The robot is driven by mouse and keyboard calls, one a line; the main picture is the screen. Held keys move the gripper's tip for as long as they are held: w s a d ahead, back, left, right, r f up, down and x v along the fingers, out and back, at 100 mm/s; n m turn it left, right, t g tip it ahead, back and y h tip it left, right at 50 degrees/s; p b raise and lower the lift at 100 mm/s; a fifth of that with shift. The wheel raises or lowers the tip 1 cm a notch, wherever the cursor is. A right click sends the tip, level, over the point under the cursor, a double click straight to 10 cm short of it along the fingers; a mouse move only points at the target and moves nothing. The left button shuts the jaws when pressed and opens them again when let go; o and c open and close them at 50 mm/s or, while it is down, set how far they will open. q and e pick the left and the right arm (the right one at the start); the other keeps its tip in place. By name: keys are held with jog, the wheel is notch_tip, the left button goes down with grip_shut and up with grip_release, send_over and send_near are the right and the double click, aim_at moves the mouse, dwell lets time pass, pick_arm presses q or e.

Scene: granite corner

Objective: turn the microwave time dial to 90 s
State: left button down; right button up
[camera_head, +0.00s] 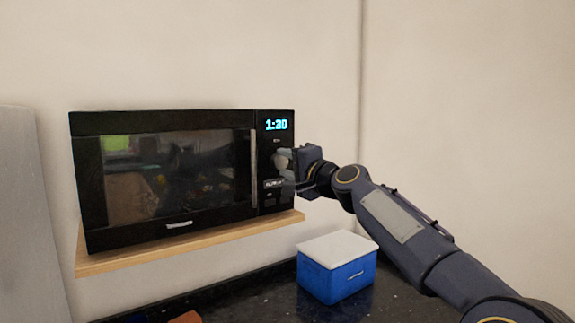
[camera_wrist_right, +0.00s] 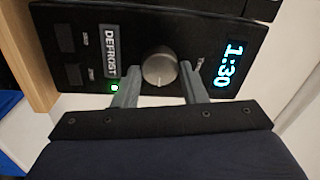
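The black microwave (camera_head: 165,123) has a lit display (camera_head: 276,125) that reads 1:30, also clear in the right wrist view (camera_wrist_right: 231,66). The round silver time dial (camera_wrist_right: 159,68) sits on its control panel; in the head view it is small and partly hidden by the gripper. My right gripper (camera_wrist_right: 158,78) is at the panel with one finger on each side of the dial. A gap shows between each finger and the dial, so it is open and not gripping. My left gripper is not in view.
The microwave stands on a wooden shelf (camera_head: 190,240). A DEFROST button (camera_wrist_right: 110,53) with a green light lies beside one finger. A blue box with a white lid (camera_head: 337,281) stands on the dark counter (camera_head: 240,300) below. A wall is to the right.

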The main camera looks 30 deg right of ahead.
jog(key=o, duration=0.4)
jog(key=shift+s+f+b, duration=0.1)
jog(key=shift+s+b, duration=0.25)
jog(key=s+b, duration=0.1)
jog(key=s, duration=0.1)
jog(key=s+b, duration=0.1)
jog(key=s, duration=0.1)
jog(key=s+b, duration=0.1)
jog(key=s, duration=0.2)
jog(key=shift+s+d+f, duration=0.1)
jog(key=shift+d+f, duration=0.05)
jog(key=shift+d, duration=0.15)
